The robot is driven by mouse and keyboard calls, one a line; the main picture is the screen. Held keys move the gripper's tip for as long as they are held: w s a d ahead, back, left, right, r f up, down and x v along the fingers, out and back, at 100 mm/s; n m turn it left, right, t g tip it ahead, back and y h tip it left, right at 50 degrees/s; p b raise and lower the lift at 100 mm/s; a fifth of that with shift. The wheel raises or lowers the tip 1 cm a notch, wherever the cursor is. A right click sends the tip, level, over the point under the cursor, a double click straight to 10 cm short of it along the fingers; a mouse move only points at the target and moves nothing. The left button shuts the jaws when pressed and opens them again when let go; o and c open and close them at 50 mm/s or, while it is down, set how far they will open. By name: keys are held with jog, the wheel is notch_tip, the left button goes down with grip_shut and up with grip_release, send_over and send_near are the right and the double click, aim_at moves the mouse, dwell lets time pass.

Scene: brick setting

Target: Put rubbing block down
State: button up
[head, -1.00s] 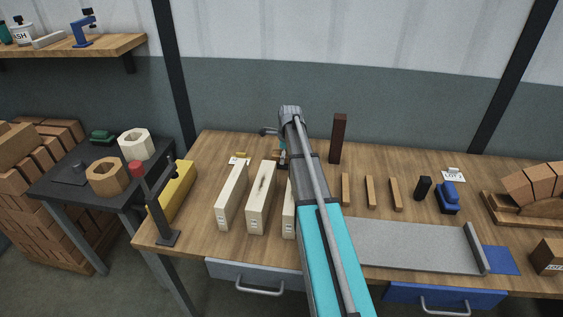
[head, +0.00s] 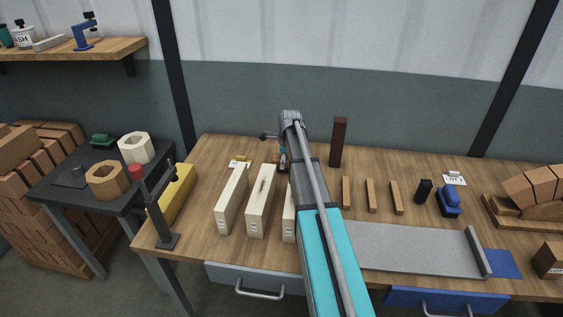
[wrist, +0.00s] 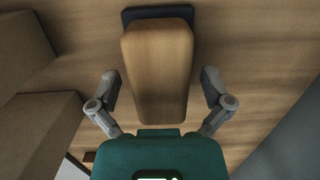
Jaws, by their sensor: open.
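The rubbing block (wrist: 157,70), a tan wooden block with rounded edges on a dark pad, shows in the wrist view against the wooden bench top. My gripper (wrist: 162,92) is open, with one finger on each side of the block and visible gaps between fingers and block. In the head view my gripper (head: 283,157) is low over the back of the workbench (head: 420,168), mostly behind my arm. The block cannot be made out there.
Pale moulds (head: 262,200) stand left of my arm; one is partly hidden by it. A tall dark brick (head: 338,142) stands behind, with wooden strips (head: 371,196) to the right. A grey slab (head: 410,248) lies at the front. Bare bench lies behind the strips.

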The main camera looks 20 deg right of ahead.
jog(key=shift+r, duration=0.2)
notch_tip(320, 180, up, 12)
jog(key=d+p, duration=0.1)
jog(key=p, duration=1.1)
jog(key=shift+s, duration=0.4)
jog(key=shift+d+f, duration=0.1)
dwell(0.3)
jog(key=s+a+n, duration=0.4)
jog(key=a, duration=0.1)
jog(key=s+a+n, duration=0.4)
jog(key=a, duration=0.1)
jog(key=s+a+n, duration=0.3)
jog(key=a+n, duration=0.1)
jog(key=shift+s+a, duration=0.4)
jog(key=s+a+n+h, duration=0.1)
jog(key=s+a+n, duration=0.9)
jog(key=s+n, duration=0.2)
jog(key=shift+s+n+g, duration=0.4)
jog(key=shift+s, duration=0.35)
jog(key=shift+w+f, duration=0.1)
jog(key=shift+w, duration=0.05)
